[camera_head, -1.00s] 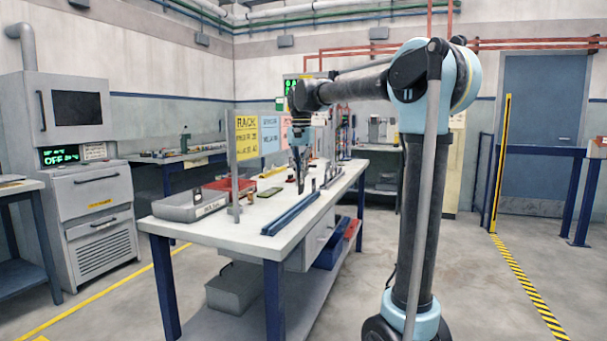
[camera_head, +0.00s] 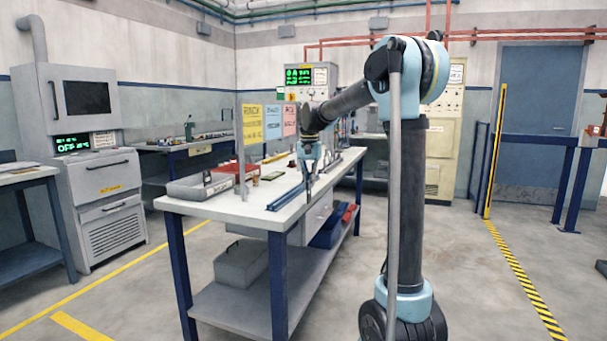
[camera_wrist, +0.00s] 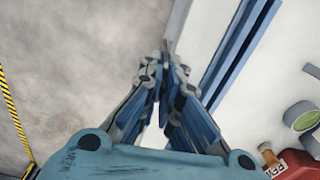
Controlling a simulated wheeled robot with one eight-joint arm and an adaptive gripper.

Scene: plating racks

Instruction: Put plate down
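No plate shows clearly in either view. My gripper (camera_head: 309,182) points down by the table's right long edge, beside the blue rails (camera_head: 285,199). In the wrist view my gripper's fingertips (camera_wrist: 166,68) are close together. A narrow grey strip (camera_wrist: 177,25) runs up from them between the floor and the white tabletop. I cannot tell whether it is a plate in the fingers or the table's edge. The blue rails (camera_wrist: 238,50) lie to the right of the fingers in the wrist view.
The white worktable (camera_head: 225,207) carries a grey tray (camera_head: 193,190) at its near left and sign cards (camera_head: 252,124) on a post. Blue and red bins (camera_head: 328,232) sit under the top. In the wrist view a round green-topped container (camera_wrist: 302,117) stands at right. Open floor lies right of the table.

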